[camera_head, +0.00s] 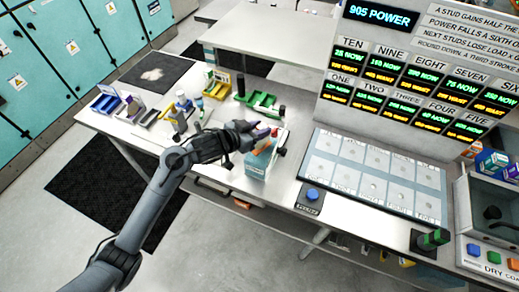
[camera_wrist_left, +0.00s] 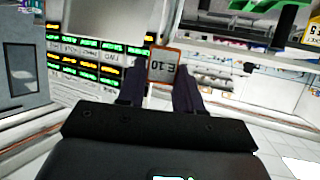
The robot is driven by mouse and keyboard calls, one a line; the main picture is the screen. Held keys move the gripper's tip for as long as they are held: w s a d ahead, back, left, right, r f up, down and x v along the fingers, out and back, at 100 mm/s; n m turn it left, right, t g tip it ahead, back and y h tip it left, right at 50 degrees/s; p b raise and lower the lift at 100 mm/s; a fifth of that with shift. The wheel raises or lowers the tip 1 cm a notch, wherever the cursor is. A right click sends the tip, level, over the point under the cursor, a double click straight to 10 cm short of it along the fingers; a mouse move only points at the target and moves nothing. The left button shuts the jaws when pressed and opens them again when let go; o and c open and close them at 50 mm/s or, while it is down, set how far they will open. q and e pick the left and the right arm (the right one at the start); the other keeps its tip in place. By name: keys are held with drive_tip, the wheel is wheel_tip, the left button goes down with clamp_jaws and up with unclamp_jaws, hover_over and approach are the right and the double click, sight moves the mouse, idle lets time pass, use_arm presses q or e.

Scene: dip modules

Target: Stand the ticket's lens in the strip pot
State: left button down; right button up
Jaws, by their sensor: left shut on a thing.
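My left gripper (camera_head: 268,134) is over the front part of the bench in the head view. In the left wrist view it (camera_wrist_left: 160,85) is shut on a small flat grey plate with an orange rim (camera_wrist_left: 163,66), marked something like "E 10". I cannot tell for sure whether this is the ticket's lens. A light-blue box-like holder (camera_head: 258,164) stands just below the gripper, with a red-and-dark piece beside it. The plate appears above or beside this holder; contact is unclear. I cannot tell which container is the strip pot. My right gripper does not show.
A green tray (camera_head: 261,101), a yellow holder (camera_head: 217,84) and a blue tray (camera_head: 105,103) stand farther back and left. A grid panel (camera_head: 372,175) and blue button (camera_head: 312,194) lie right. A display board (camera_head: 420,75) rises behind.

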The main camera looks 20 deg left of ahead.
sight(259, 149)
use_arm(q)
drive_tip(key=shift+w+f+b, duration=0.1)
drive_tip(key=shift+f+b, duration=0.25)
drive_tip(key=shift+f, duration=4.55)
drive_tip(key=shift+f, duration=0.15)
drive_tip(key=c, duration=0.7)
unclamp_jaws()
drive_tip(key=shift+c, duration=0.2)
